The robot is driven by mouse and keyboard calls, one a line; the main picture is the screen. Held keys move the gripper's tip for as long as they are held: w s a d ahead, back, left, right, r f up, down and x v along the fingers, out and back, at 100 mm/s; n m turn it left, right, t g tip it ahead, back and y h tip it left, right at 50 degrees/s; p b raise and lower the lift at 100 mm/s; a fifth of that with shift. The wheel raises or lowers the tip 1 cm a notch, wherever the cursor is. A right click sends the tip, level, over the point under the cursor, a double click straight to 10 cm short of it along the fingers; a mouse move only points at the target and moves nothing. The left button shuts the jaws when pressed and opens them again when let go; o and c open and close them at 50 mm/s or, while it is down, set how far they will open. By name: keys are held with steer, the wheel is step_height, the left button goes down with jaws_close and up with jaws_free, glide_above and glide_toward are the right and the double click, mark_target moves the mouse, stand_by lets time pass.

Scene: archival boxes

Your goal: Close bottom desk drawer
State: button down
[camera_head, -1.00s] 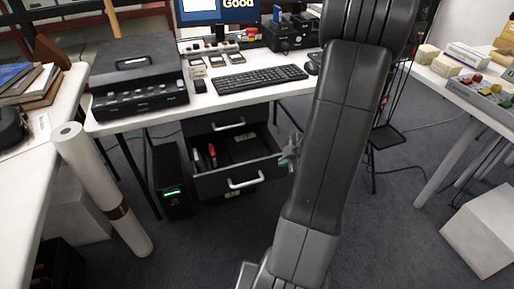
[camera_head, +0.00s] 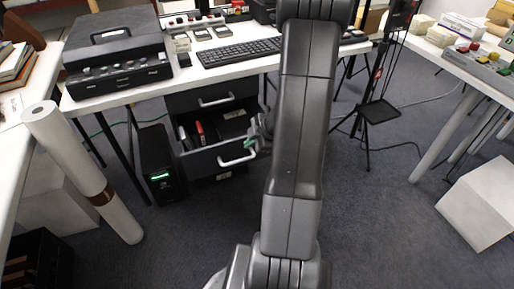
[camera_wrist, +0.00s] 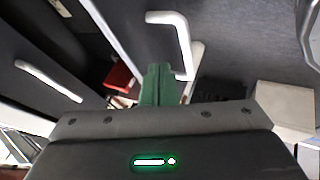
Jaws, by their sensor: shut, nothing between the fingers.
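The bottom desk drawer (camera_head: 205,163) stands open below the desk, with its white bar handle (camera_head: 237,155) on the front. A red item (camera_head: 200,129) and dark items lie inside it. My gripper (camera_head: 250,144) is at the right end of the drawer front, close to the handle, partly hidden behind my arm. In the wrist view its green fingers (camera_wrist: 160,86) are shut and empty. The drawer handle (camera_wrist: 183,42) shows just beyond the fingertips; I cannot tell whether they touch. The red item (camera_wrist: 121,76) is left of the fingers.
The upper drawer (camera_head: 190,103) is shut above. A black computer tower (camera_head: 160,165) stands left of the drawers, beside a leaning white roll (camera_head: 80,170). A tripod stand (camera_head: 378,112) is at the right. The carpet (camera_head: 370,215) in front is largely clear.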

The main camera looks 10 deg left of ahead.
steer(key=shift+w+a, duration=0.5)
steer(key=shift+w, duration=0.25)
steer(key=shift+r, duration=0.1)
steer(key=shift+w+a+r+p, duration=0.1)
steer(key=shift+w+a+p, duration=0.25)
steer(key=shift+w+p, duration=0.15)
steer(key=w+a+p, duration=0.9)
steer(key=w+p, duration=0.4)
steer(key=shift+w, duration=0.3)
steer(key=shift+a, duration=0.1)
